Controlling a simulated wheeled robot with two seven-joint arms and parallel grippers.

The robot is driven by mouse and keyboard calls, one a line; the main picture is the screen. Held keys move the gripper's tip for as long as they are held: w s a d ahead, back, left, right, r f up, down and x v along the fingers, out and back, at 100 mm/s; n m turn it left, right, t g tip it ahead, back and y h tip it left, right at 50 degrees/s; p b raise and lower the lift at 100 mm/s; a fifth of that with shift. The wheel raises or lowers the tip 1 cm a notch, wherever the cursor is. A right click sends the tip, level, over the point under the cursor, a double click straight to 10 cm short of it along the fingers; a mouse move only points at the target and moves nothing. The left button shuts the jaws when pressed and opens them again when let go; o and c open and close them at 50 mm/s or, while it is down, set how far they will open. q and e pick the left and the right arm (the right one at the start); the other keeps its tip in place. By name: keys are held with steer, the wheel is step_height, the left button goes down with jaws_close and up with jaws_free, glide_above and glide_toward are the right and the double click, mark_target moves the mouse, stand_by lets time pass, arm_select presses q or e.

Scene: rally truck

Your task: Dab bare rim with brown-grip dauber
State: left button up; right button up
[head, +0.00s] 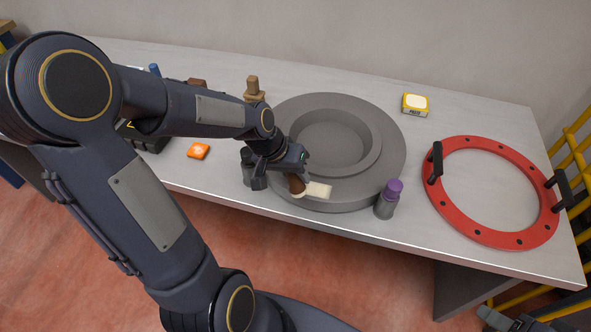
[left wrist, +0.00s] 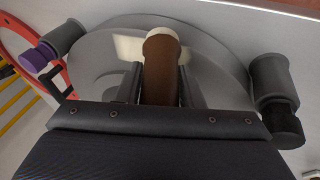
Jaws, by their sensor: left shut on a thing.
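My left gripper (head: 297,172) is shut on the brown-grip dauber (head: 297,186). In the left wrist view the brown grip (left wrist: 161,80) stands between the fingers, with a cream end beyond it. The dauber is over the near side of the round grey rim (head: 385,150); I cannot tell if its end touches. A cream patch (head: 320,190) lies on the rim right beside the dauber, and it also shows in the left wrist view (left wrist: 126,47). The rest of the visible rim is plain grey. My right gripper (head: 508,321) is partly cut off at the lower right.
A purple-capped grey bottle (head: 387,200) stands close to the rim's right front, and a dark-capped one (left wrist: 272,90) on the other side. A red ring with black handles (head: 463,238) lies right. A yellow box (head: 415,104), orange item (head: 198,151) and tan object (head: 253,88) are also on the table.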

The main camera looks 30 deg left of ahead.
stand_by(0.4)
arm_select(q)
steer(key=shift+w+a, duration=0.2)
steer(key=shift+w, duration=0.6)
steer(key=shift+s, duration=0.15)
steer(key=shift+s+d, duration=0.2)
steer(key=shift+s, duration=0.55)
steer(key=shift+w+a+f, duration=0.1)
steer(key=shift+w+a, duration=0.1)
steer(key=shift+w, duration=0.65)
steer(key=shift+s, duration=0.15)
